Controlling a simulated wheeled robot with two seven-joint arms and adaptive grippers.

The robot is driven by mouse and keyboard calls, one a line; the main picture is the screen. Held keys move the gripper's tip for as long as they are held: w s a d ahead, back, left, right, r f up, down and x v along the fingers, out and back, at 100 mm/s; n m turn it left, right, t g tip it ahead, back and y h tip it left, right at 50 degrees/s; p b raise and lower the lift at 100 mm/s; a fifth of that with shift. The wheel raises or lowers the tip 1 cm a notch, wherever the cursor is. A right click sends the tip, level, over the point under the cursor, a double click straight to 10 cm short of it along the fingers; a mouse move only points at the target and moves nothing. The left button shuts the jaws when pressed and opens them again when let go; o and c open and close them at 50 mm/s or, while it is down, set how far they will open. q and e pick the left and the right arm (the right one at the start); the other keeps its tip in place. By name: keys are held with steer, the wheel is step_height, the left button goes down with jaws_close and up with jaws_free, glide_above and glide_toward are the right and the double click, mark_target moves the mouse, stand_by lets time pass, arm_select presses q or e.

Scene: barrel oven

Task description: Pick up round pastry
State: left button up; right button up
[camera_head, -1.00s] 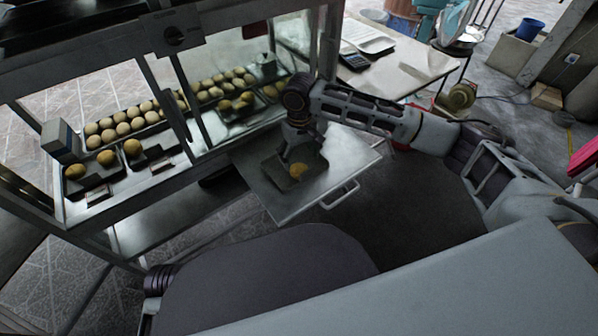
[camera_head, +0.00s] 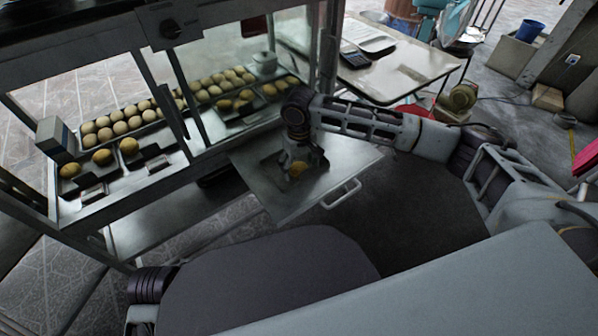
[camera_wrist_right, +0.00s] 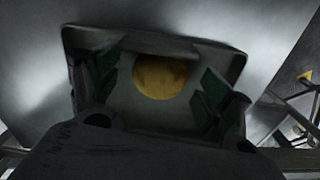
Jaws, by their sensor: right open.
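A round golden pastry (camera_head: 297,169) lies in a small dark tray (camera_head: 322,161) on the pulled-out metal shelf (camera_head: 345,163). My right gripper (camera_head: 298,163) reaches down over the tray and hides part of the pastry. In the right wrist view the pastry (camera_wrist_right: 160,77) shows between the two spread fingers of my right gripper (camera_wrist_right: 158,88), with gaps on both sides. The tray's rim (camera_wrist_right: 200,45) frames it there. The right gripper is open and holds nothing. My left gripper is not in view.
A glass display case (camera_head: 150,190) on the left holds rows of round pastries (camera_head: 120,116) and small dark trays. The shelf has a handle (camera_head: 342,194) at its front. A table (camera_head: 405,70) with papers stands behind on the right.

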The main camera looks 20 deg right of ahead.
mark_target(299, 167)
steer(key=shift+f, duration=0.2)
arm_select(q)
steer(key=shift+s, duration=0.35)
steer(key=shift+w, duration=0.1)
arm_select(e)
steer(key=shift+c, duration=0.3)
steer(key=c, duration=1.1)
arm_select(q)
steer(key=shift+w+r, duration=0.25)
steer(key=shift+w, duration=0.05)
arm_select(e)
steer(key=shift+r, duration=0.1)
